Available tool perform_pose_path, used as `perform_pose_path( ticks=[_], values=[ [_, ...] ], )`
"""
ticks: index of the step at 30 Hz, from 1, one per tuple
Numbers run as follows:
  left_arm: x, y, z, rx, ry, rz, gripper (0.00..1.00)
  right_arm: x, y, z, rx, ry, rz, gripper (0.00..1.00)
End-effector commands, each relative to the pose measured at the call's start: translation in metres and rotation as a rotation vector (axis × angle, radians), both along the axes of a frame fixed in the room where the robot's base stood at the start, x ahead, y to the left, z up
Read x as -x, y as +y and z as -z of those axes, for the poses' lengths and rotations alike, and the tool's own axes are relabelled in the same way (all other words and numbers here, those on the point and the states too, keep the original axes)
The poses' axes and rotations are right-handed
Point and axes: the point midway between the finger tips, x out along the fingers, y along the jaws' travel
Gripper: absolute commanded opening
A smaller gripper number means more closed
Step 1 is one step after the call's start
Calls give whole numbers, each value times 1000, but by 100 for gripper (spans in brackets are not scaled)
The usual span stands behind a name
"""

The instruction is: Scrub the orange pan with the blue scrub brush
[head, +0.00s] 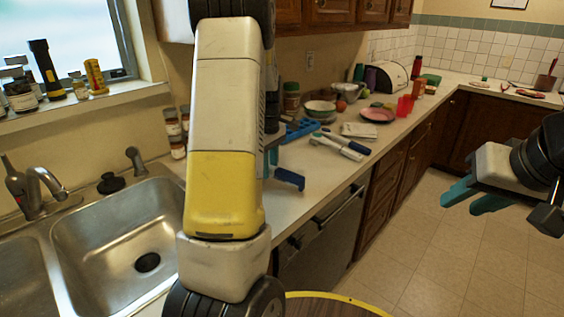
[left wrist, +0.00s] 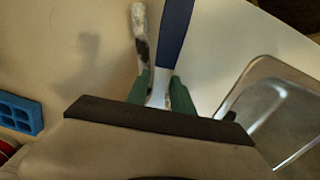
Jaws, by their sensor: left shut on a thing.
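My left gripper (left wrist: 160,92) is shut on the blue scrub brush (left wrist: 174,35), whose dark blue part extends beyond the green fingers, with a white part between them. In the head view my left arm hides most of this gripper; a dark blue piece of the brush (head: 288,178) shows just right of the arm, above the counter. My right gripper (head: 462,204) is open and empty, over the floor at the right. I cannot make out an orange pan in either view.
A steel sink (head: 85,232) lies left of my left arm; its rim (left wrist: 262,85) shows in the wrist view. A blue tray (left wrist: 18,113), white-and-blue utensils (head: 335,145), a pink plate (head: 377,115) and bowls (head: 320,107) stand on the counter. The counter's front strip is clear.

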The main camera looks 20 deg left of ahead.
Motion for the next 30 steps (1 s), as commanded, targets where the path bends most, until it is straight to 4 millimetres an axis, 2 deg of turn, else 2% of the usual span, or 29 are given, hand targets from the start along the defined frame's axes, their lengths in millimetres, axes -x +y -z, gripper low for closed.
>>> perform_pose_path(
  ticks=[7, 17, 30],
  values=[
    [-4, -21, -1, 1, 1, 0, 0, 0, 0, 0, 0, 0, 0, 36],
    [-5, -22, -2, 1, 0, -1, 0, 0, 0, 0, 0, 0, 0, 36],
    [-6, -22, -44, 1, -3, 0, 0, 0, 0, 0, 0, 0, 0, 36]
  ],
)
